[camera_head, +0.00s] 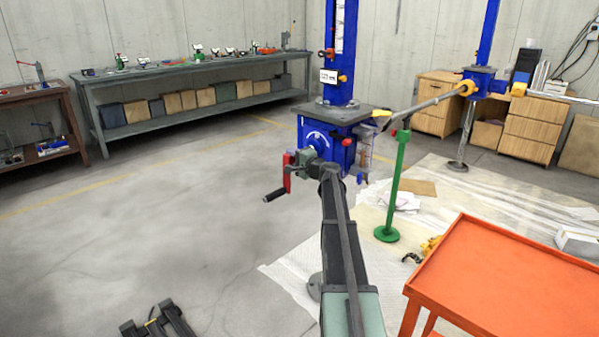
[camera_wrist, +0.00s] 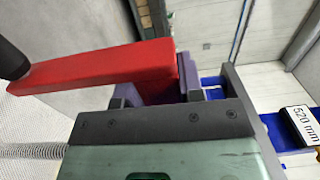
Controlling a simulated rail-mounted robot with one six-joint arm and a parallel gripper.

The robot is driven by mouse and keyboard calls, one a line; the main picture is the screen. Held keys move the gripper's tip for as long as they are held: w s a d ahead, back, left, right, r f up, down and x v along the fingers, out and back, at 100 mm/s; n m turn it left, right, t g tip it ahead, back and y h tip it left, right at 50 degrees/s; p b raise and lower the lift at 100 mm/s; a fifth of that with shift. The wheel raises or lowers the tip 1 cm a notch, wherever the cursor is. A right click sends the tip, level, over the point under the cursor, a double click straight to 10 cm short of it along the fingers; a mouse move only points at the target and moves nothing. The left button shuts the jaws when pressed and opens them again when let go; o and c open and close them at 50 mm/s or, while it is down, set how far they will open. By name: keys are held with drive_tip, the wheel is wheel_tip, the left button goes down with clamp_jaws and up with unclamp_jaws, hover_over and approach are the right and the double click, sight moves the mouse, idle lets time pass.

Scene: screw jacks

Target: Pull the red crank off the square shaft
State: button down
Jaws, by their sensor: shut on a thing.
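The red crank (camera_head: 287,172) is on the near left side of the blue screw jack (camera_head: 314,137), with its black handle (camera_head: 274,195) pointing to the lower left. My gripper (camera_head: 300,163) is at the crank's hub, close to the jack. In the wrist view the red crank arm (camera_wrist: 95,70) runs left from between the fingers, and the dark handle (camera_wrist: 12,60) is at the far left. My gripper (camera_wrist: 178,92) is shut on the hub end of the crank. The square shaft is hidden, so I cannot tell how far the crank sits on it.
A blue column rises from the jack's grey top plate (camera_head: 335,113). A green stand (camera_head: 397,185) is to the right. An orange cart (camera_head: 500,280) is at the lower right. The floor (camera_head: 170,215) left of the jack is clear. A sign reading 520 mm (camera_wrist: 300,124) is at the right.

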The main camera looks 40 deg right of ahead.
drive_tip(key=shift+s+a, duration=0.2)
drive_tip(key=shift+a, duration=1.3)
drive_tip(key=shift+s+a, duration=0.2)
drive_tip(key=shift+a, duration=1.25)
